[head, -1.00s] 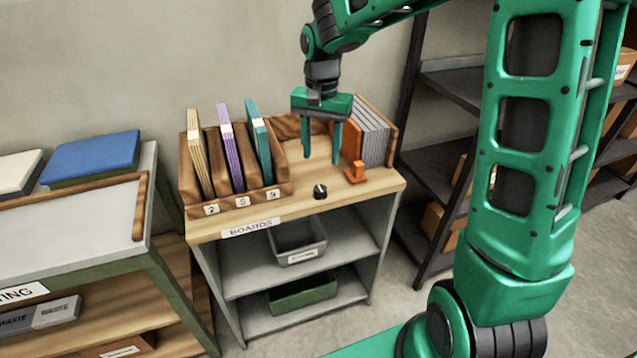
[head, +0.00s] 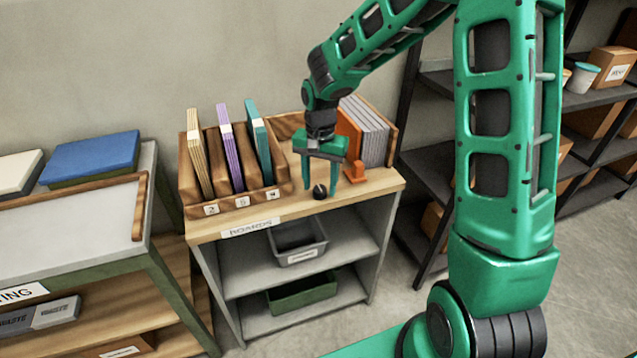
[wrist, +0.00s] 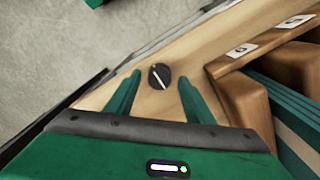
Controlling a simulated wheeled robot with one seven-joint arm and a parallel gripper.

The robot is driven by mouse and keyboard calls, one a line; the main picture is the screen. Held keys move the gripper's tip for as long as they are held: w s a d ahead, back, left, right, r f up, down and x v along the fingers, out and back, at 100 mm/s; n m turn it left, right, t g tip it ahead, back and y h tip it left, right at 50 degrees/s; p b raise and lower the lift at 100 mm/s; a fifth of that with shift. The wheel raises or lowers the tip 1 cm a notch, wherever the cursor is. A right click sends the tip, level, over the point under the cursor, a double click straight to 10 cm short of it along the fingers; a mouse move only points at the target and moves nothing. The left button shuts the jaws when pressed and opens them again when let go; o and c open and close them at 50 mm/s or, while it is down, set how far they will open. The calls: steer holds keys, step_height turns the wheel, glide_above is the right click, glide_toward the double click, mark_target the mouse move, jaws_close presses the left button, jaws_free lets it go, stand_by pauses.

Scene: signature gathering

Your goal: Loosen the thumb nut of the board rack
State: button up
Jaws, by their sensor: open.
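The thumb nut (head: 319,191) is a small dark round knob with a pale line across its top, on the wooden top near its front edge. It also shows in the wrist view (wrist: 159,76). My gripper (head: 319,190) is open, pointing down, with one finger on each side of the nut. In the wrist view the nut lies a little beyond the gap between the fingertips (wrist: 160,77); I cannot tell whether either finger touches it. The wooden board rack (head: 240,200) stands left of the gripper, holding a cream, a purple and a teal board in numbered slots.
An orange clamp-like piece (head: 355,173) and an orange board with grey boards (head: 368,135) stand close to the right of my gripper. Grey and green bins sit on shelves below. A dark shelf is at the right, a table with a blue block (head: 93,157) at the left.

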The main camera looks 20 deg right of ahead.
steer(key=shift+c, duration=0.6)
steer(key=c, duration=0.9)
steer(key=n, duration=0.4)
steer(key=shift+n, duration=0.3)
steer(key=n, duration=0.4)
steer(key=shift+n, duration=0.3)
steer(key=n, duration=0.4)
steer(key=shift+n, duration=0.3)
steer(key=shift+w+r+n, duration=0.1)
steer(key=shift+n, duration=2)
